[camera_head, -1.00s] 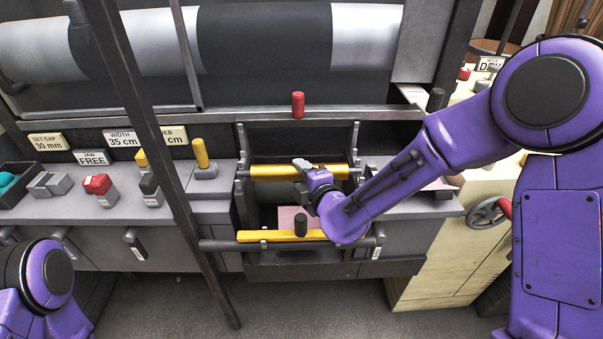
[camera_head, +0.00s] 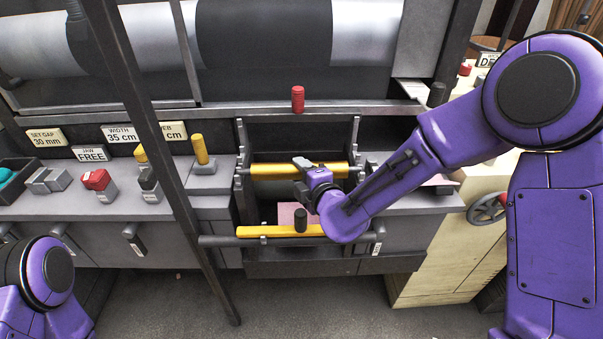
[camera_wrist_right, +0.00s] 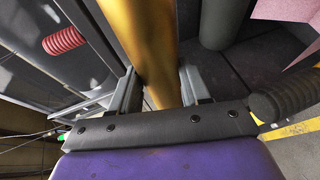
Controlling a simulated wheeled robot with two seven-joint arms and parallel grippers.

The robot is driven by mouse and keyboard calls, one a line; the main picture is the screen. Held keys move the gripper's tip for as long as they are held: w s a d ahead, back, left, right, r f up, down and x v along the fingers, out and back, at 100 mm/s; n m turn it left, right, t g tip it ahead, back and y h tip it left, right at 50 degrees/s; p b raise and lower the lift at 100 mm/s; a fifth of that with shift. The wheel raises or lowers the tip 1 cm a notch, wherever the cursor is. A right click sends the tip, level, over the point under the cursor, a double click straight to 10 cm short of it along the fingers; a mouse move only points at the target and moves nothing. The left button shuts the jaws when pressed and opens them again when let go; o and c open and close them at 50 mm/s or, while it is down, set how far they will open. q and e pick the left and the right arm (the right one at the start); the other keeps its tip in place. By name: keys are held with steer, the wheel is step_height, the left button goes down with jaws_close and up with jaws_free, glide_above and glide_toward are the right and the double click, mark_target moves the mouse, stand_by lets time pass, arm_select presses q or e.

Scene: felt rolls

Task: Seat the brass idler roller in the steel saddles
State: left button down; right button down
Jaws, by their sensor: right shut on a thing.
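The brass idler roller (camera_head: 282,170) lies level across the dark frame in the middle of the head view. My right gripper (camera_head: 306,168) is shut on it near its middle. In the right wrist view the brass roller (camera_wrist_right: 143,40) runs between the two fingers (camera_wrist_right: 158,92). Grey steel side pieces stand near the roller's left end (camera_head: 240,174) and right end (camera_head: 357,168); I take these for the saddles. I cannot tell whether the roller's ends touch them. My left gripper is out of view; only part of my left arm shows at the lower left.
A yellow bar (camera_head: 270,231) with a black knob (camera_head: 301,219) crosses the front of the frame. A pink sheet (camera_head: 288,212) lies behind it. A red ribbed knob (camera_head: 298,98) stands behind the frame. A dark diagonal post (camera_head: 172,170) stands to the left.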

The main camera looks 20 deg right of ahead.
steer(key=shift+f+b, duration=0.35)
steer(key=shift+f, duration=0.05)
stand_by(0.7)
steer(key=shift+c, duration=2.3)
jaws_free()
steer(key=shift+f, duration=0.1)
steer(key=p+v, duration=0.8)
steer(key=v, duration=0.2)
steer(key=shift+s+p, duration=0.3)
steer(key=shift+p, duration=0.05)
steer(key=shift+d, duration=0.1)
